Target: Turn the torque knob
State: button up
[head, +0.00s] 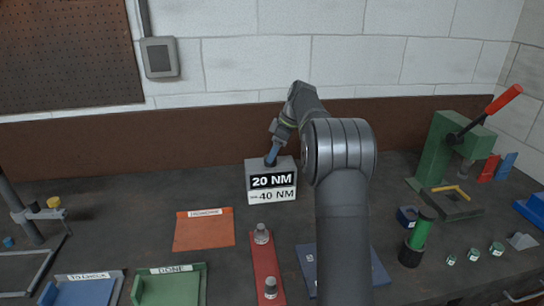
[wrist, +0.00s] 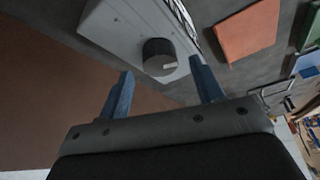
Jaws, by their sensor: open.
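The torque box (head: 253,168) is a grey block on the bench by the back wall; its front reads "20 NM" above "40 NM". In the wrist view its grey face (wrist: 115,30) carries a dark round knob (wrist: 157,58) with a pale pointer mark. In the head view I cannot make out the knob near my gripper (head: 271,160), which is at the top of the box. In the wrist view, my gripper (wrist: 161,67) is open, with its blue fingers apart, one on each side of the knob. Whether they touch it is unclear.
An orange mat (head: 204,231) lies to the front left of the box. A red strip (head: 266,272) with two small metal pieces lies in front. A green press (head: 437,150) with a red lever stands at the right. Bare bench surrounds the box's left side.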

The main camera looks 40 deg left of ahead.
jog(key=shift+x, duration=1.35)
jog(key=c, duration=1)
